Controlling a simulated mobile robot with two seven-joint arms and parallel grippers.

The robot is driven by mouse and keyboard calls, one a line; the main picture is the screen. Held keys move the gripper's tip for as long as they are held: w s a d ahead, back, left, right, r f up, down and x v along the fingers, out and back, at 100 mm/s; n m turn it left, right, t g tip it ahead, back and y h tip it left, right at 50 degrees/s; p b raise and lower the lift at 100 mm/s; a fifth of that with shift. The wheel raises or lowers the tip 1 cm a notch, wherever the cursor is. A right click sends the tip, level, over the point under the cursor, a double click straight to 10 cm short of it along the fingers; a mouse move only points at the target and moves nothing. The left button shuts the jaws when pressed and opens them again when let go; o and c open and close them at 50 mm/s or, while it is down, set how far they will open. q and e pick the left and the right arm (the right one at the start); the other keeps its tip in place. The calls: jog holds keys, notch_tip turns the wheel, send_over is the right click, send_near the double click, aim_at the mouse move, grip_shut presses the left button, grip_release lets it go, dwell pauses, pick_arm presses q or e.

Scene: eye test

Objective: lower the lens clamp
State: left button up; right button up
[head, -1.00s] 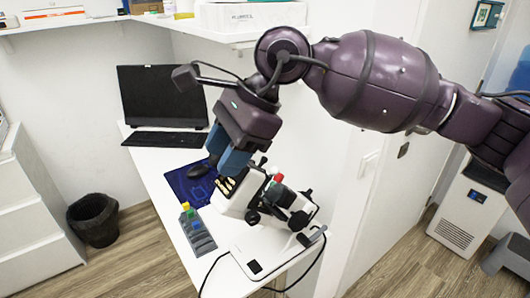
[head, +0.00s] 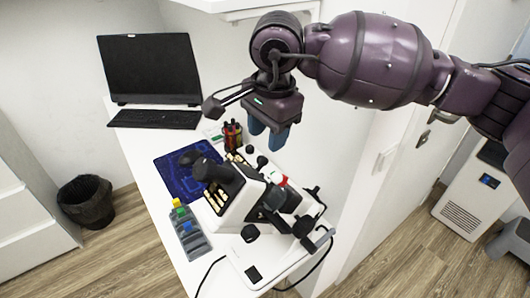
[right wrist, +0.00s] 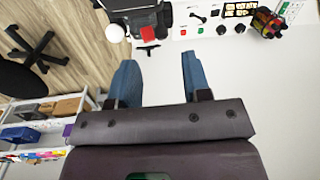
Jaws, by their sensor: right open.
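A white and black eye-test instrument (head: 238,199) stands on the white table, with a dark eyepiece, black knobs and a small red part (head: 282,181). I cannot tell for certain which of its small parts is the lens clamp. My right gripper (head: 267,132) hangs behind the instrument, above the table, fingers pointing down, apart from it. In the right wrist view its two blue fingers (right wrist: 157,75) are spread with nothing between them. The instrument's black and red parts (right wrist: 148,28) show beyond the fingertips there. My left gripper is not in view.
A cup of pens (head: 233,136) stands behind the instrument. A grey tray with coloured bottles (head: 189,235) and a blue mat (head: 180,178) lie to the left. A cable hangs off the front.

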aim_at(265, 158)
jog(key=shift+w+a+f, duration=0.15)
jog(key=shift+w+f, duration=0.05)
jog(key=shift+f, duration=1.4)
jog(key=shift+w+a+f, duration=0.1)
jog(key=shift+w+f, duration=0.05)
jog(key=shift+f, duration=1.4)
jog(key=shift+c, duration=0.2)
grip_shut()
